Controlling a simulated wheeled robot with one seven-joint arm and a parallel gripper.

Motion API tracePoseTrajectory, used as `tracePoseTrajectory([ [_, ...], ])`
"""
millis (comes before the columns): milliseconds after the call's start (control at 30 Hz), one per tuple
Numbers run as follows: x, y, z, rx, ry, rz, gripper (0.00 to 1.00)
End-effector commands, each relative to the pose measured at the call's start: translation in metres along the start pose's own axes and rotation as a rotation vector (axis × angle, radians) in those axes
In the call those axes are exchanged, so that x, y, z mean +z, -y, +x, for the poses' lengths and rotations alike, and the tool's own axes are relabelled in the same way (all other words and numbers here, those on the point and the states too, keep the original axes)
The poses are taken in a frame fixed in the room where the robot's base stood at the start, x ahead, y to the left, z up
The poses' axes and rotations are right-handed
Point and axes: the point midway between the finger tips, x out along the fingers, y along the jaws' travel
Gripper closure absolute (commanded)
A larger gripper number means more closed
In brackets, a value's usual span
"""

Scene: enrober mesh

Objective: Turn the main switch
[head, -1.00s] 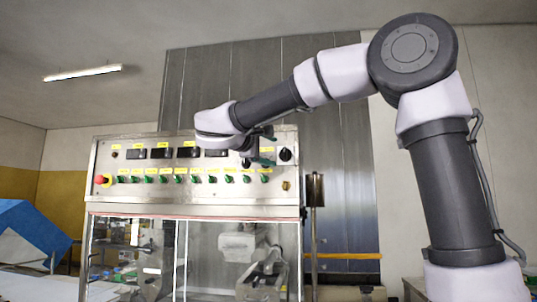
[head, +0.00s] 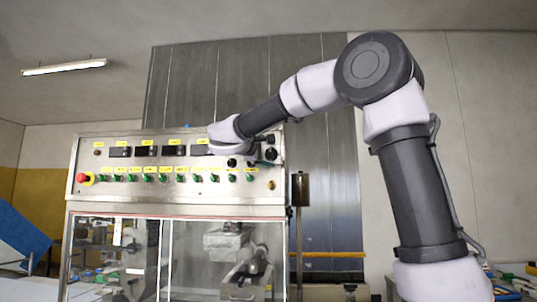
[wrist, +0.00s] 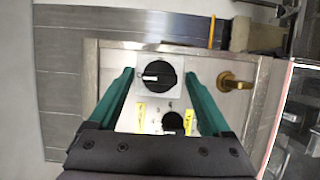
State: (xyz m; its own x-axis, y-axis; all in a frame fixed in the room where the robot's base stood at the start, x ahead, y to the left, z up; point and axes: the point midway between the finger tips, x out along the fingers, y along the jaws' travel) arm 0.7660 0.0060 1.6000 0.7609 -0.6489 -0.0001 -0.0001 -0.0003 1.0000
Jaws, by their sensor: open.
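The main switch looks to be a large black rotary knob with a white pointer mark on a pale plate. In the wrist view the knob (wrist: 157,75) lies between my finger ends, with its white mark lying nearly level. The knob (head: 271,154) also shows at the right end of the control panel (head: 120,188) in the head view. My gripper (wrist: 159,72) is open, its two green fingers on either side of the knob with gaps to both. Whether the fingertips reach down around the knob or stay short of it, I cannot tell.
A second black knob (wrist: 173,122) with yellow labels sits close to the large one, between the fingers. A brass key-like part (wrist: 228,82) sticks out beside the right finger. The panel also carries several green switches and a red emergency button (head: 83,178).

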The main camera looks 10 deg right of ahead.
Motion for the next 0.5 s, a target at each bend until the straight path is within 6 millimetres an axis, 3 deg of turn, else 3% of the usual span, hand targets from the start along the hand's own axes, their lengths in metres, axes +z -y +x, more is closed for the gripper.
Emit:
tracePoseTrajectory([
  [133, 0.0001, 0.0, 0.0, 0.0, 0.0, 0.0, 0.18],
  [167, 0.0001, 0.0, 0.0, 0.0, 0.0, 0.0, 0.21],
  [367, 0.0001, 0.0, -0.0002, 0.0, 0.001, 0.0, 0.98],
  [500, 0.0002, 0.0, -0.0002, -0.002, 0.001, 0.003, 1.0],
])
